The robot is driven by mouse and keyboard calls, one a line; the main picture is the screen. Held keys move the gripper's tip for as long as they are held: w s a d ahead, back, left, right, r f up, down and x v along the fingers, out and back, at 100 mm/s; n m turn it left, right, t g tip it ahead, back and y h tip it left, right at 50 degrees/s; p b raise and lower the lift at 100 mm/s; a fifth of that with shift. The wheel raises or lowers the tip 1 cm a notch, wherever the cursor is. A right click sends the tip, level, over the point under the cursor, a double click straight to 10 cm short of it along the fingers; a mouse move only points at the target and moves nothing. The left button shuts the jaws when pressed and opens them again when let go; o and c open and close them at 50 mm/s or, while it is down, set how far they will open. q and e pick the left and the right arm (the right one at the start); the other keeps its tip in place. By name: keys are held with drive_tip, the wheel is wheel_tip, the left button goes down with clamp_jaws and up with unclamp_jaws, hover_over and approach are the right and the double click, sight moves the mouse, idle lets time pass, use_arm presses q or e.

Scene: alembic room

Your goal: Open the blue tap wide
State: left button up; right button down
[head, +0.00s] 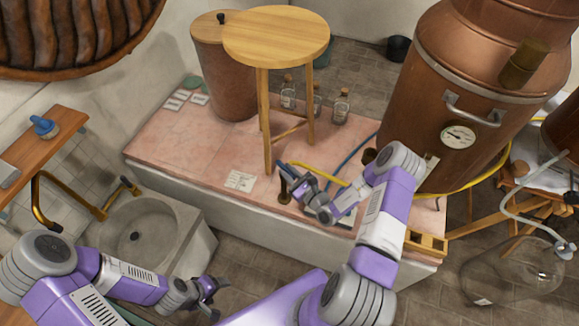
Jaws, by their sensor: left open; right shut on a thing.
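The blue tap (284,194) stands on the pink tiled ledge, near its front edge and beside the stool's leg. Its dark body shows, but its blue lever is largely hidden by my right gripper. My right gripper (295,183) is shut on the blue tap's lever, with its arm coming in from the right. How far the lever is turned I cannot tell. My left gripper (211,292) is open and empty, low in front of the ledge and right of the stone sink.
A wooden stool (277,38) stands on the ledge (165,150). A large copper still (425,120) is at the right, with yellow and blue hoses (354,152) near the tap. Glass bottles (341,105) stand behind. A stone sink (185,225) is at the left.

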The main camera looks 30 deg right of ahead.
drive_tip(key=shift+w+a+m+g+h+p, duration=0.1)
drive_tip(key=shift+a+m+g+h+p, duration=0.4)
drive_tip(key=shift+m+h+p, duration=1.6)
drive_tip(key=shift+w+a+m+g+h+p, duration=0.2)
drive_tip(key=shift+m+g+h+p, duration=0.9)
drive_tip(key=shift+h, duration=2)
drive_tip(key=shift+a+m+g+h+p, duration=0.4)
drive_tip(key=shift+m+h+p, duration=0.7)
drive_tip(key=shift+m+h, duration=1.2)
drive_tip(key=shift+h, duration=0.5)
drive_tip(key=c, duration=1)
unclamp_jaws()
drive_tip(key=shift+c, duration=0.2)
